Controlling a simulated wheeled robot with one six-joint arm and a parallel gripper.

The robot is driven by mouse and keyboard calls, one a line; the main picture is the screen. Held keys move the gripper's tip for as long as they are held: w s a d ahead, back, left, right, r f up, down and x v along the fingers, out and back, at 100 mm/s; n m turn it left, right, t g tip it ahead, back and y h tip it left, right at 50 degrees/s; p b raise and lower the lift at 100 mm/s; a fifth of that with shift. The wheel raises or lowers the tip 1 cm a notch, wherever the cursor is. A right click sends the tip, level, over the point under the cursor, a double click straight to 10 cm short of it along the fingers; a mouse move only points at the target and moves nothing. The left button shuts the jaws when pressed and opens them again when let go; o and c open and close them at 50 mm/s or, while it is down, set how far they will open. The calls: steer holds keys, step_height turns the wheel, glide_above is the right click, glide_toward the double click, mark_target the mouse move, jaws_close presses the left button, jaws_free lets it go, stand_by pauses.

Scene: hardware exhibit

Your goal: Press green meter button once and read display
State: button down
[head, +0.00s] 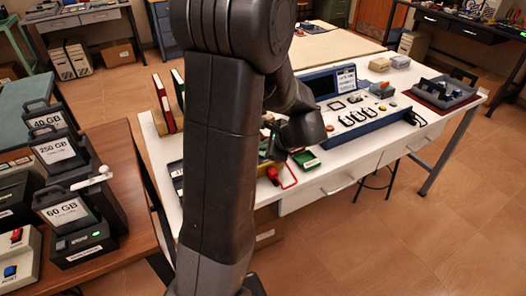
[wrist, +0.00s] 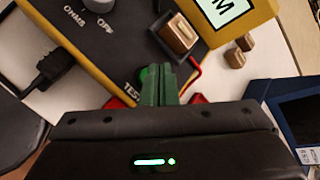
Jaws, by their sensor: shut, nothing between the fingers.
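The meter (wrist: 112,52) shows in the wrist view, with a dark face, yellow edges, a grey dial (wrist: 97,5) marked OHMS and OFF, and a TEST label. The green button (wrist: 146,74) is beside that label, partly hidden behind my fingers. My gripper (wrist: 160,75) is shut and empty, its fingertips over or right at the button. I cannot tell whether they touch or press it. A yellow part with a pale display panel (wrist: 222,8) shows at the top, only a letter M readable. In the head view my arm hides most of the meter.
A red lead (wrist: 194,72) runs close to my fingers.

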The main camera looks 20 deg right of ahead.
steer(key=shift+r, duration=0.3)
step_height(320, 180, up, 5)
steer(key=p, duration=0.4)
steer(key=shift+f, duration=0.1)
stand_by(0.8)
